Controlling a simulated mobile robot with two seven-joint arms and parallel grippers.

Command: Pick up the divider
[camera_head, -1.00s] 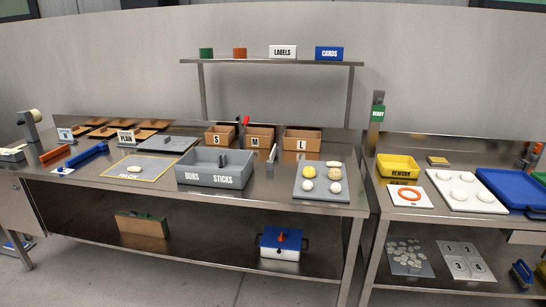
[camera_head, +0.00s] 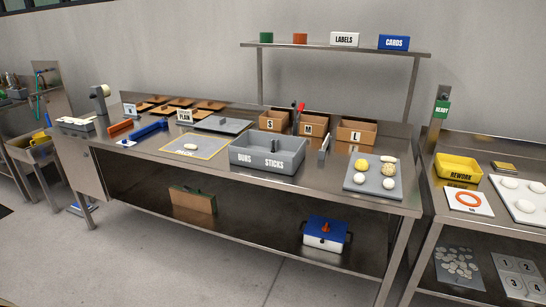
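The grey bin (camera_head: 240,155), marked BUNS and STICKS, stands on the middle of the steel bench (camera_head: 310,182). A small dark upright piece (camera_head: 275,146) shows inside the bin near its middle. A thin light-grey upright plate (camera_head: 323,148) stands just right of the bin, with a gap before the grey tray of dough balls. I cannot tell for certain which of these two is the divider. Neither of my grippers is in view.
A grey tray (camera_head: 355,182) with several dough balls lies right of the bin. Cardboard boxes S (camera_head: 273,126), M (camera_head: 308,132) and L (camera_head: 343,136) stand behind. A yellow-edged mat (camera_head: 190,153) lies left. A blue-lidded box (camera_head: 325,230) is on the lower shelf. Open floor lies in front.

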